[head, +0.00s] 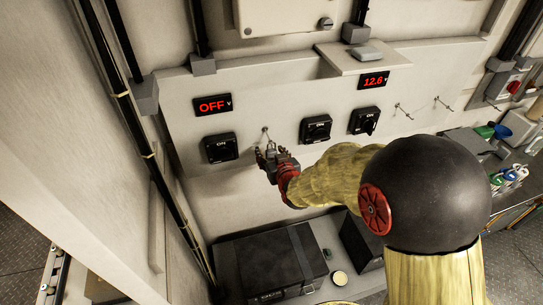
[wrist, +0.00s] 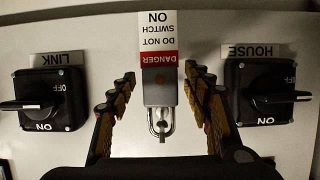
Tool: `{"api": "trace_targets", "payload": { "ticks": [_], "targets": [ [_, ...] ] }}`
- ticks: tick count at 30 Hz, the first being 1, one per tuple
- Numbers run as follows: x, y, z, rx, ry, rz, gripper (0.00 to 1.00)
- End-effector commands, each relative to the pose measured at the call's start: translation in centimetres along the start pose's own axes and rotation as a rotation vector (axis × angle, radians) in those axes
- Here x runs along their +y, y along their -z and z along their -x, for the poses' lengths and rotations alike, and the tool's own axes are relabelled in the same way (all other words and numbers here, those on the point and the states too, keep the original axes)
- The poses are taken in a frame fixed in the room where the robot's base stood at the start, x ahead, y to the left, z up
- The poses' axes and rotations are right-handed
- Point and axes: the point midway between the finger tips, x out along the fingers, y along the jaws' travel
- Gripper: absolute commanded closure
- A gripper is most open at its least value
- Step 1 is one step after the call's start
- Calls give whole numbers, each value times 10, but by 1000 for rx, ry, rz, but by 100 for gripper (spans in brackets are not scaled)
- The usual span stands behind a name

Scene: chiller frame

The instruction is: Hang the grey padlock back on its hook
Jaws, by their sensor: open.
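The grey padlock (wrist: 160,90) lies between the two fingers of my gripper (wrist: 161,82) in the wrist view, where the scene appears upside down. There is a visible gap on each side of it. Its shackle (wrist: 150,122) seems to loop over a metal hook (wrist: 162,127) on the panel. A red and white danger tag (wrist: 157,35) extends from the padlock body. In the head view my gripper (head: 272,158) is open just below the hook (head: 265,130), hiding much of the padlock. Whether the shackle is fully seated is hard to tell.
Black rotary switches stand out on both sides, marked LINK (wrist: 50,98) and HOUSE (wrist: 272,92) in the wrist view. Two more hooks (head: 404,111) on the panel's right look empty. A black case (head: 270,262) lies below. A small shelf (head: 360,58) juts out above.

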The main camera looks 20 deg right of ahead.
Motion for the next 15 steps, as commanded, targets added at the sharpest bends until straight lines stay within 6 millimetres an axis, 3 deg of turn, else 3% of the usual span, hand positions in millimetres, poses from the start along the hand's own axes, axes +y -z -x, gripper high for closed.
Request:
{"api": "trace_targets", "payload": {
  "ticks": [6,15],
  "targets": [
    [-1,0,-27,-2,0,0,50],
    [-1,1,-33,0,0,0,50]
  ]
}}
